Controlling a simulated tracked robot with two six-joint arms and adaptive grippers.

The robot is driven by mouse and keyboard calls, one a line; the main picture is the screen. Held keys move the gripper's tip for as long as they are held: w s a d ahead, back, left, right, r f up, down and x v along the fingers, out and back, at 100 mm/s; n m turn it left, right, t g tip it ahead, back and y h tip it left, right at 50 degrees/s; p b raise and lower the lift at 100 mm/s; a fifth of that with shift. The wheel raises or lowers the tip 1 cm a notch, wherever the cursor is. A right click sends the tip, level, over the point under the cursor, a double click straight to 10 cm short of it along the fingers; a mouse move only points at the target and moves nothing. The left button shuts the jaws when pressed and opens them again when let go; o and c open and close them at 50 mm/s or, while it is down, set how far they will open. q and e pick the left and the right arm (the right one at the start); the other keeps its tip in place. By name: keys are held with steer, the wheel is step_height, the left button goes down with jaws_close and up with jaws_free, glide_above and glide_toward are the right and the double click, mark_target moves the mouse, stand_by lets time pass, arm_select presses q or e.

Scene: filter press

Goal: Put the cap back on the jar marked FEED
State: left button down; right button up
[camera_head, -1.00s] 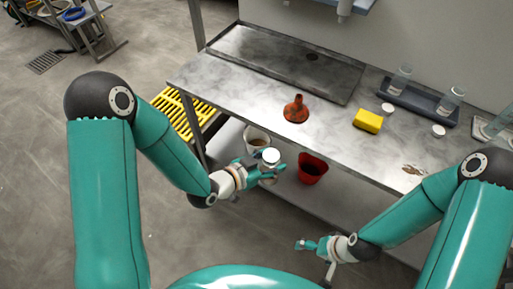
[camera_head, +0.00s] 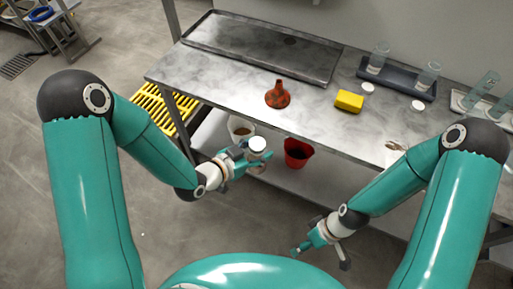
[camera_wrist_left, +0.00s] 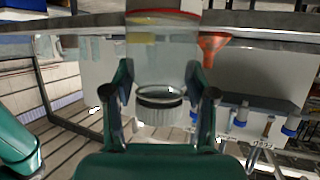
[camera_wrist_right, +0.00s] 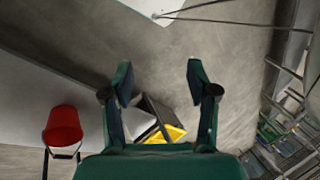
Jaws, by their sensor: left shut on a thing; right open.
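Two white caps lie loose on the bench, one by the sponge (camera_head: 367,88) and one further right (camera_head: 418,105). Two clear open-looking jars, a left one (camera_head: 378,57) and a right one (camera_head: 428,76), stand in a dark tray (camera_head: 398,80). My right gripper (camera_head: 320,256) is open and empty, low before the bench.
An orange funnel (camera_head: 278,95) and a yellow sponge (camera_head: 348,101) sit on the metal bench (camera_head: 225,78). A white bucket (camera_head: 240,128) and a red bucket (camera_head: 297,153) stand beneath. More glassware stands in a rack (camera_head: 464,108) at right. The front left bench top is clear.

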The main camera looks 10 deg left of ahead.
steer(key=w+d+r+n+g+h, duration=0.1)
steer(key=w+r+n, duration=0.2)
steer(key=w+n, duration=0.35)
steer(key=w+r+n+g+h, duration=0.1)
steer(key=w+r+n+g, duration=0.15)
steer(key=n, duration=0.75)
step_height(320, 180, up, 25)
steer(key=n+t+h, duration=0.2)
steer(key=n+t, duration=0.4)
steer(key=n, duration=0.7)
glide_above(258, 143)
steer(key=shift+a+f, duration=0.1)
steer(key=shift+f, duration=0.1)
steer(key=shift+f, duration=4.05)
steer(key=shift+c, duration=0.2)
